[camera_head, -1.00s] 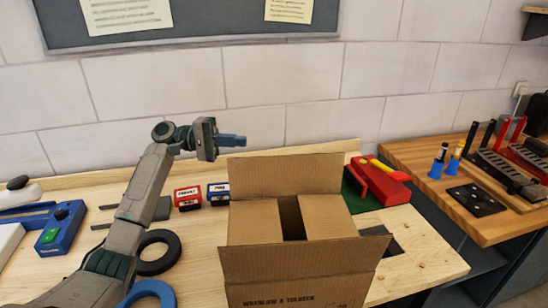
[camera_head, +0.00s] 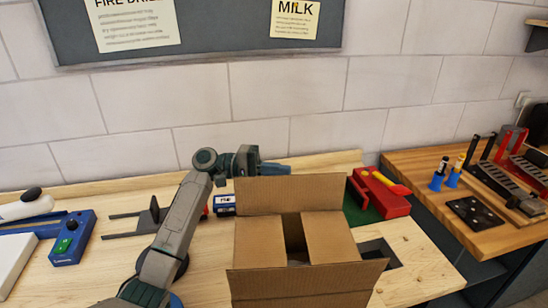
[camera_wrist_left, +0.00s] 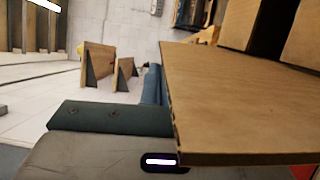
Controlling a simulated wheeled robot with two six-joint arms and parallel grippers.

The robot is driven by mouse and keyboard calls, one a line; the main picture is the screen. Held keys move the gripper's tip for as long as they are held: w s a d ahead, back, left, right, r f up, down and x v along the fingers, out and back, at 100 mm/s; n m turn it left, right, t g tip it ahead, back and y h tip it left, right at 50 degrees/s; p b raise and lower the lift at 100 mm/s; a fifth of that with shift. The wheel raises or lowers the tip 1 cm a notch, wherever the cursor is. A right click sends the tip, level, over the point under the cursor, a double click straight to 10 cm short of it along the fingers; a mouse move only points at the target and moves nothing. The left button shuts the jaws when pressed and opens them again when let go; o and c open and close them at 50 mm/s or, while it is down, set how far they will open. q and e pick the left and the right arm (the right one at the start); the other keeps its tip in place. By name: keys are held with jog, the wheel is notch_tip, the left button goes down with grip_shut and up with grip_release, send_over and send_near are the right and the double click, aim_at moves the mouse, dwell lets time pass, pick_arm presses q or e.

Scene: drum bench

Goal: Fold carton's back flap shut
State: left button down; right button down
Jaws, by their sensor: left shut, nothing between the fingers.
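The cardboard carton (camera_head: 300,250) stands on the wooden bench. Its back flap (camera_head: 290,194) stands up and its front flap (camera_head: 305,279) is spread outward. The two side flaps are folded inward, with a dark gap between them. My left gripper (camera_head: 276,168) is shut and empty, just behind the top edge of the back flap at its left part. In the left wrist view a cardboard flap (camera_wrist_left: 235,100) is large and close beside the gripper's fingers (camera_wrist_left: 152,85); I cannot tell whether they touch. My right gripper is not in view.
A red tool (camera_head: 380,192) lies on a green mat right of the carton. A blue-and-white box (camera_head: 224,204) stands left of it, near my left arm. A blue device (camera_head: 73,238) is at far left. The wall is close behind the bench.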

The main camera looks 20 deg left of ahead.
pick_arm(q)
jog(key=shift+s+d, duration=0.2)
jog(key=shift+s, duration=0.1)
jog(key=shift+w, duration=0.1)
